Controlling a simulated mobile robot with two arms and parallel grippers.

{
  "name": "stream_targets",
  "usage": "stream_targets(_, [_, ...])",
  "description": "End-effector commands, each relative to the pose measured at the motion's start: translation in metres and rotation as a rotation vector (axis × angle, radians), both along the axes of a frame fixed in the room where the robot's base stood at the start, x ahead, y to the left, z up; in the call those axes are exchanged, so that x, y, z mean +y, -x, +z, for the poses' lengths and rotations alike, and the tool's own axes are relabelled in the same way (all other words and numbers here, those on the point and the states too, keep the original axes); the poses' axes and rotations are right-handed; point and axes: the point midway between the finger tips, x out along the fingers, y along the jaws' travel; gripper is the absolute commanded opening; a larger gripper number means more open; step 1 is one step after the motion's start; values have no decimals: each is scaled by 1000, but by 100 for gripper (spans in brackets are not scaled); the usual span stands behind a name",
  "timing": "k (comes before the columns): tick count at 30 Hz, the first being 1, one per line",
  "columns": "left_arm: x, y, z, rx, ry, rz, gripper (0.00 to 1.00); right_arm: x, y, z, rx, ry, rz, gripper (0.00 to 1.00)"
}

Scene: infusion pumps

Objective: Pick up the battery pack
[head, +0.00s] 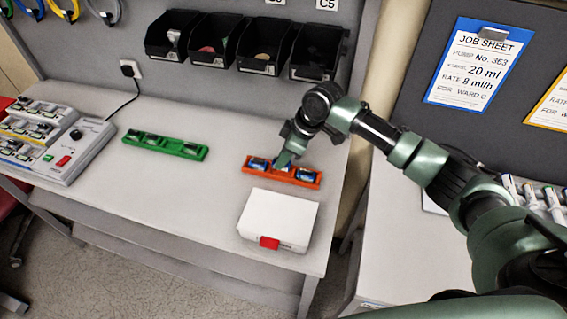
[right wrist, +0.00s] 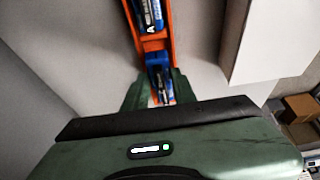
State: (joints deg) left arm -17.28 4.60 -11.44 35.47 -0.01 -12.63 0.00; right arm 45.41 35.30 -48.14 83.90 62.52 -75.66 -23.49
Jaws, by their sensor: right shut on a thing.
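An orange tray (head: 252,173) on the bench holds blue battery packs in a row. One pack (head: 258,164) sits at its left end and another (head: 306,174) at its right end. My right gripper (head: 284,161) reaches down onto the middle of the tray and is shut on the middle battery pack (right wrist: 159,68). In the right wrist view the green fingers stand on both sides of this blue pack, which is still at the tray (right wrist: 168,15). The fingers hide part of the pack. My left gripper is not in view.
A white box (head: 280,218) with a red tab stands just in front of the orange tray. A green tray (head: 140,140) lies to the left, and a charger unit (head: 85,145) stands at the far left. Black bins (head: 215,45) hang behind. Bare bench lies between the trays.

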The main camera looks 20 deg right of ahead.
Motion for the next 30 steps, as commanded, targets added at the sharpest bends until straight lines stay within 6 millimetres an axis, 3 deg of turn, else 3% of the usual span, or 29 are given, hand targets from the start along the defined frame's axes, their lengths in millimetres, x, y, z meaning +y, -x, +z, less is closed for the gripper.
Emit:
stream_targets(8, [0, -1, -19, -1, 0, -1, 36, -5, 1, 42, -2, 1, -2, 0])
stream_targets(21, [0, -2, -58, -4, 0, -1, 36, -102, 68, 38, 2, 5, -5, 0])
stream_targets(30, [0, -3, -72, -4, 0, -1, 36, -143, 96, 41, 2, 1, -2, 0])
